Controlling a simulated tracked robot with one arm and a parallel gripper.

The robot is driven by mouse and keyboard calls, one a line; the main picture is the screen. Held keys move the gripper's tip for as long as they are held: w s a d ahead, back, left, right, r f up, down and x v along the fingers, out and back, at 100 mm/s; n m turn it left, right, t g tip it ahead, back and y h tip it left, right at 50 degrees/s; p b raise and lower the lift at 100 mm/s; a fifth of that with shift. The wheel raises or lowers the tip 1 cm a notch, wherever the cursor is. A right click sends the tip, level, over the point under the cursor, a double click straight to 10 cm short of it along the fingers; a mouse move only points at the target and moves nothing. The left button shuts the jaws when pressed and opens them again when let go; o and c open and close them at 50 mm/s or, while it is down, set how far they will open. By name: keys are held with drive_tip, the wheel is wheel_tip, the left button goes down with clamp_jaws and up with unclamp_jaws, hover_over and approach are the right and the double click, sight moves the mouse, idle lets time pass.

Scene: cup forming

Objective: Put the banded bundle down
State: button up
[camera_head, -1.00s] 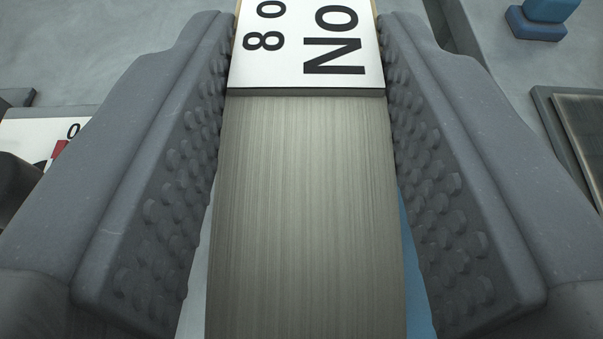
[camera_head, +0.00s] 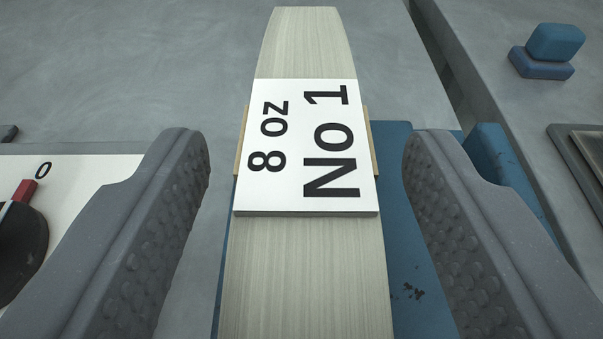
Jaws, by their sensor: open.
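The banded bundle (camera_head: 305,270) is a long pale stack of layered sheets running away from me up the middle of the view. A white band (camera_head: 300,190) marked "8 oz No 1" wraps it. My gripper (camera_head: 302,155) is open, with one studded grey finger to the left and one to the right of the bundle. Clear gaps show between the bundle and both fingers. The bundle lies over a blue surface (camera_head: 400,250); its near end runs out of the picture.
A white dial plate (camera_head: 80,180) with a black knob (camera_head: 20,240) and a red pointer is at the left. A blue block (camera_head: 550,45) stands at the upper right, above a dark-framed panel (camera_head: 585,160). Grey floor lies beyond the bundle.

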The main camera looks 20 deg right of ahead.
drive_tip(key=p+v, duration=0.4)
drive_tip(key=v, duration=0.8)
drive_tip(key=shift+r, duration=0.2)
